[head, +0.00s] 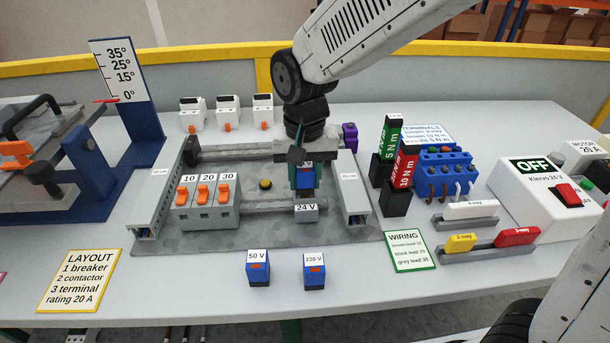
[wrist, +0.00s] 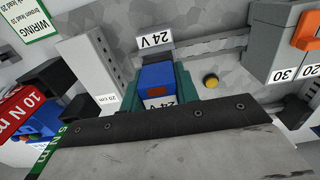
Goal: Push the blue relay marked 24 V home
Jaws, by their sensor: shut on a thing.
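The blue relay marked 24 V (head: 304,181) is upright between the teal fingers of my gripper (head: 305,188), which is shut on it. In the wrist view the blue relay (wrist: 157,76) shows between the two fingers, with its 24 V label toward the camera. A grey socket marked 24 V (head: 306,214) is at the relay's lower end, on the grey mounting plate (head: 265,235). The socket also shows in the wrist view (wrist: 153,50). I cannot tell how deep the relay sits in it, as its lower end is hidden.
Breakers marked 10, 20 and 30 (head: 207,205) stand left, with a yellow button (head: 265,184) between. A grey duct (head: 352,200) stands close on the right. Loose relays marked 50 V (head: 258,271) and 230 V (head: 314,273) stand in front. Red and green 10 N m and 5 N m tools (head: 403,168) stand further right.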

